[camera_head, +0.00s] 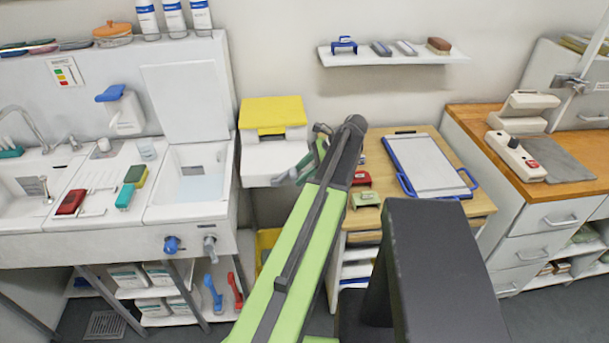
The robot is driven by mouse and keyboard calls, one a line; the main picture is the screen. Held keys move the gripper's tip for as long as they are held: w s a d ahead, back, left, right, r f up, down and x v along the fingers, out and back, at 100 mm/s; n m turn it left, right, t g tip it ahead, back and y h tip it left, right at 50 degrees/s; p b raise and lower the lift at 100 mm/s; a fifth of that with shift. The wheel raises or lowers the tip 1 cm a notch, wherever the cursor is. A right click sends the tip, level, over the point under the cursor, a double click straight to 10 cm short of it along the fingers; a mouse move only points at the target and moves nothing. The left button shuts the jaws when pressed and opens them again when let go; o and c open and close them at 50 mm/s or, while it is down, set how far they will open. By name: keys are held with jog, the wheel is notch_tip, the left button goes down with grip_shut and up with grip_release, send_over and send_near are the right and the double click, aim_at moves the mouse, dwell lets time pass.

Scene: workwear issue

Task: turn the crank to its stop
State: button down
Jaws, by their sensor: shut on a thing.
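My gripper (298,173) is at the front right of a white box (272,163) with a yellow lid (272,112), at the far end of my green arm. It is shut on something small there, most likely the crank. The arm and the gripper hide most of what is held, so the crank's shape and angle cannot be made out. The yellow lid looks closed.
A wooden table (480,208) with a blue-edged white board (425,162), a red block (361,178) and a green block (365,199) stands right of the gripper. A sink unit (110,240) stands left. A wall shelf (395,57) hangs above.

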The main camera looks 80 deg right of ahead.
jog(key=shift+s+a+f+g+y, duration=0.2)
jog(key=shift+a+f+g+y, duration=0.1)
jog(key=shift+a+f, duration=0.35)
jog(key=c, duration=2)
grip_release()
jog(key=shift+w+d+f, duration=0.25)
jog(key=shift+d, duration=0.15)
jog(key=o, duration=0.5)
jog(key=shift+s+a+r, duration=0.1)
jog(key=shift+s+r, duration=0.1)
jog(key=shift+r, duration=0.1)
jog(key=o, duration=0.8)
jog(key=shift+d, duration=0.2)
jog(key=shift+r+p, duration=0.1)
jog(key=shift+p, duration=0.2)
